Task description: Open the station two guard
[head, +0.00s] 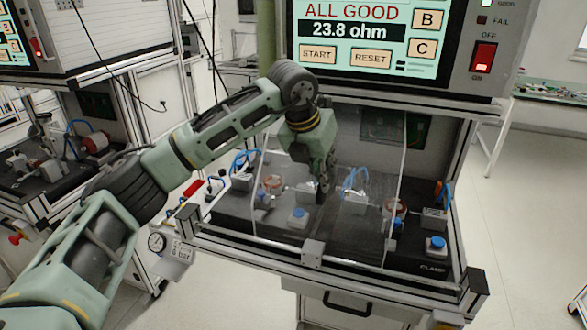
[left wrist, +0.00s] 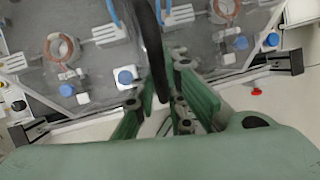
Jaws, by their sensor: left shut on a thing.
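The station two guard (head: 375,225) is a clear panel with pale edges across the front of the middle test station. It stands upright, and its lower edge is near the small grey block on the front rail. My left gripper (head: 322,192) reaches down at the panel's middle and is shut on a part of the guard. The exact hold is hidden by the dark fingers. In the left wrist view my gripper (left wrist: 160,98) has a dark narrow bar (left wrist: 155,45) at its fingers. My right gripper is not in view.
Behind the panel are coils, blue-topped buttons and blue hoses on a dark bed (head: 225,208). A screen (head: 370,35) above reads ALL GOOD, 23.8 ohm. Another station (head: 65,155) stands left.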

